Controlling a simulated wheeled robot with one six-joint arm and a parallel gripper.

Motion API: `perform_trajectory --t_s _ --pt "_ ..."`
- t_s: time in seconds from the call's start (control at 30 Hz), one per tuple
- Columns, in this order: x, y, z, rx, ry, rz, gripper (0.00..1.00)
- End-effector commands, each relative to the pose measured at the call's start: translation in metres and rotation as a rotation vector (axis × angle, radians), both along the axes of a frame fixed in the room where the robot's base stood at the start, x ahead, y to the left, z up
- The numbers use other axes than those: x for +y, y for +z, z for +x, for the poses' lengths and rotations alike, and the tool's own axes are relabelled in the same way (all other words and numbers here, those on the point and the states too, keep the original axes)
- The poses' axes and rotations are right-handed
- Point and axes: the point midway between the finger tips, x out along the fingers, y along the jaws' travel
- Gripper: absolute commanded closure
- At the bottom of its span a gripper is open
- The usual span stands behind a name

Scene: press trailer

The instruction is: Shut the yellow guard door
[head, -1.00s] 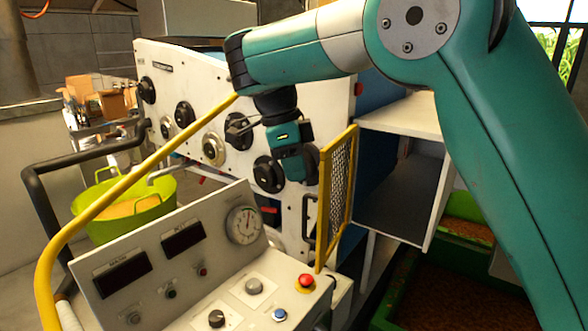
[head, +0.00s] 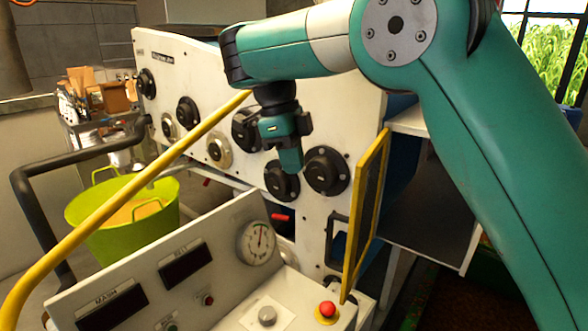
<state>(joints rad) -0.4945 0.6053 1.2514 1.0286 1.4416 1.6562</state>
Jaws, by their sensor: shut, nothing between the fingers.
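The yellow guard door (head: 366,215) is a tall yellow frame with a dark panel, at the right end of the white press front. It stands open, swung out from the press, and I see it at a steep angle. My gripper (head: 291,168) points down in front of the black knobs, left of the door and apart from it in the picture. Its fingers are shut and empty. The depth between gripper and door is hard to judge.
A grey control console (head: 205,275) with a gauge and red button stands in front. A yellow rail (head: 125,190) crosses the left side. A lime tub (head: 125,215) stands behind it. An open white cabinet (head: 430,235) lies right of the door.

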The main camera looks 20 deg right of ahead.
Motion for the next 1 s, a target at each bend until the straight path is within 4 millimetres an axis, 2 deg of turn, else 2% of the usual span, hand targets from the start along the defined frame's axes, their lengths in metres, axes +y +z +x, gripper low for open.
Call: perform_trajectory --t_s 0.03,0.47,0.53,0.7,1.0 --pt "-0.002 -0.017 -0.001 0.000 -0.001 0.000 1.00" --pt "-0.015 -0.080 -0.010 0.000 0.000 0.000 1.00" --pt "-0.027 -0.079 -0.018 -0.002 -0.002 0.000 1.00" --pt "-0.041 -0.081 -0.028 0.000 -0.001 0.000 1.00" --pt "-0.046 -0.082 -0.031 0.000 0.000 0.000 1.00"
